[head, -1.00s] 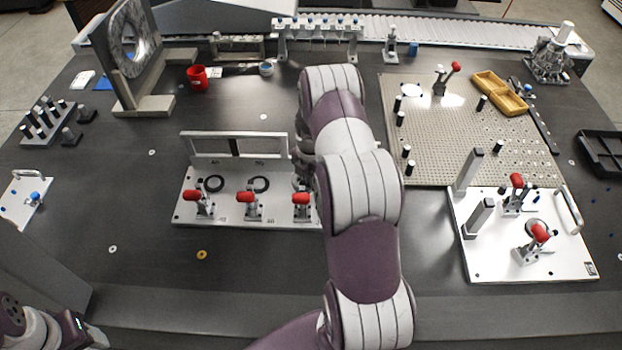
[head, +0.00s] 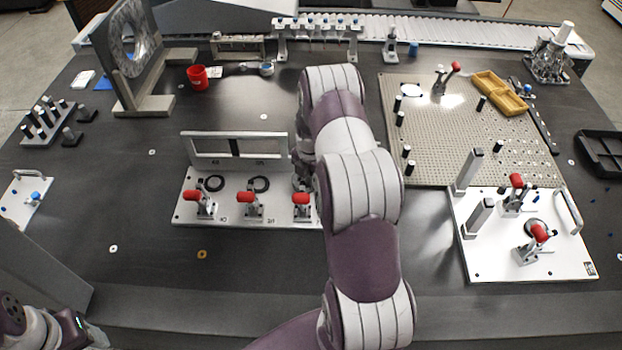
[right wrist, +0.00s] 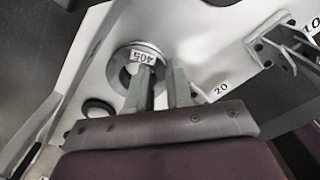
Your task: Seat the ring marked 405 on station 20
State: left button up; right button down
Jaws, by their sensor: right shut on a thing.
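The ring marked 405 (right wrist: 128,53) is a grey metal ring with a white number tag; it shows in the right wrist view. My right gripper (right wrist: 160,82) is shut on the ring's rim, one finger inside the hole. The ring is over the white fixture plate (right wrist: 205,48); I cannot tell whether it touches it. The printed label 20 (right wrist: 220,90) is just right of the fingers. In the head view the plate (head: 185,212) lies left of centre, and my right arm hides its right end and the ring. My left gripper (head: 82,330) is partly in view at bottom left, fingers unclear.
Red-handled clamps (head: 248,197) line the plate's front. A pegged board (head: 450,140) and a second clamp plate (head: 490,262) stand right. The table front is mostly clear.

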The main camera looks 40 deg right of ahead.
jog(key=shift+f, duration=0.35)
dwell(0.4)
jog(key=c, duration=0.9)
grip_release()
jog(key=shift+c, duration=0.2)
notch_tip(320, 180, up, 13)
jog(key=shift+f+b, duration=0.15)
jog(key=shift+b, duration=0.3)
